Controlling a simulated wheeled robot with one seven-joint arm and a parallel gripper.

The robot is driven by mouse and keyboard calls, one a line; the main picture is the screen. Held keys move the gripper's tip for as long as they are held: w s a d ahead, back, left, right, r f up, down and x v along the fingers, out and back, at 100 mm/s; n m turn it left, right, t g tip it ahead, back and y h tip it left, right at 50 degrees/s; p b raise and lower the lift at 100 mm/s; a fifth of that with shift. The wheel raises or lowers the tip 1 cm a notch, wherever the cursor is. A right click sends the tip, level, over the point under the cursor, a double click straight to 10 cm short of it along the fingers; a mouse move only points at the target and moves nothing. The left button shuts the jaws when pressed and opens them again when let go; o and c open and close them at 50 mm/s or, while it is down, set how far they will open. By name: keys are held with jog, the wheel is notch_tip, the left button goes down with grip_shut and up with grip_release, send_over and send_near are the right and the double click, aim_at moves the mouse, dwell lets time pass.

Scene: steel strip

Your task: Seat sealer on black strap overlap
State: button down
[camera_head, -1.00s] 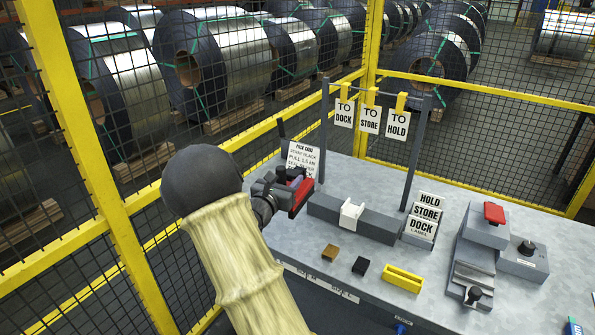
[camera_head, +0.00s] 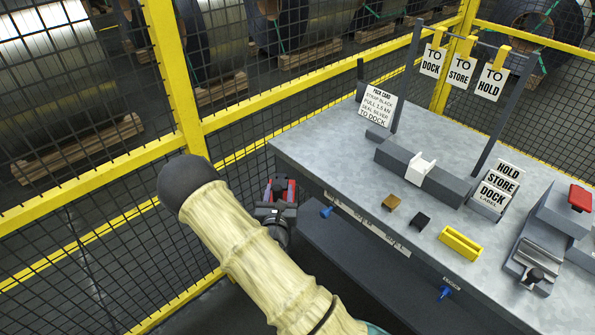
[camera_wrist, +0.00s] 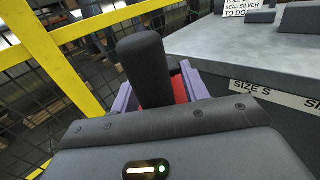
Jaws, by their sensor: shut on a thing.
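My gripper (camera_head: 279,196) is shut on a red and black tool that looks like the sealer (camera_head: 281,184). It is held off the table's left front edge, over the floor, apart from the table. In the wrist view the sealer's black handle (camera_wrist: 143,68) rises between the two purple-grey fingers, with a red part beside it. The lower part of the sealer is hidden by my gripper. I cannot make out a black strap or its overlap. A dark bar (camera_head: 449,187) with a white saddle (camera_head: 420,167) lies on the table.
The grey table (camera_head: 330,140) carries a pick card (camera_head: 378,103), brown (camera_head: 391,202), black (camera_head: 420,220) and yellow (camera_head: 461,242) blocks, label cards (camera_head: 495,185) and a red-topped device (camera_head: 580,198). A post frame holds hanging tags. Yellow mesh fencing (camera_head: 185,90) stands close at the left.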

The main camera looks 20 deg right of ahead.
jog(key=shift+n+t+y, duration=0.3)
jog(key=shift+n+y, duration=0.3)
jog(key=shift+y, duration=0.3)
jog(key=a+f, duration=0.1)
jog(key=s+a+f, duration=0.1)
jog(key=a+f+b, duration=0.1)
jog(key=shift+s+a+f, duration=0.1)
jog(key=shift+s, duration=0.15)
notch_tip(320, 180, down, 9)
jog(key=b, duration=0.8)
jog(key=s+f+n+y+p, duration=0.1)
jog(key=s+n+y+p, duration=0.2)
jog(key=p, duration=0.8)
jog(key=s+y, duration=0.2)
jog(key=s, duration=0.1)
jog(key=shift+s+f+t+p, duration=0.25)
jog(key=shift+f+t+p, duration=0.05)
jog(key=shift+t, duration=0.1)
